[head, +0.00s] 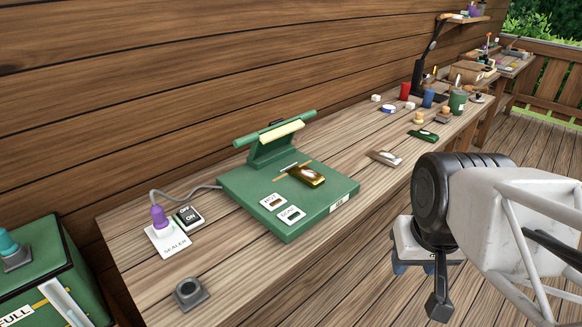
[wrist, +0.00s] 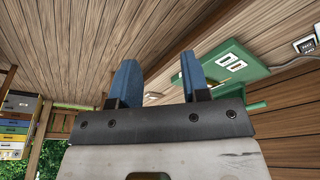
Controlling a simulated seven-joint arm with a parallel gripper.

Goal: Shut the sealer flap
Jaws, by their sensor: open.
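The green sealer (head: 325,201) stands on the wooden bench, with two small white-framed windows on its base. Its flap (head: 275,140) is raised at the back, with a green crossbar and a pale strip. A gold-brown packet (head: 306,176) lies on the base in front of the flap, beside a thin stick. My gripper (head: 412,267) is at the lower right, apart from the sealer and in front of the bench; its blue fingers are partly hidden. In the wrist view, my gripper (wrist: 158,82) is open and empty, and the sealer (wrist: 232,58) shows beyond the right finger, partly hidden.
An ON/OFF switch (head: 188,216), a purple plug on the SEALER card (head: 170,240) and a grey ring-shaped piece (head: 188,292) are left of the sealer. A green box (head: 40,270) is at the lower left. Packets, cups and a lamp (head: 430,60) stand farther right.

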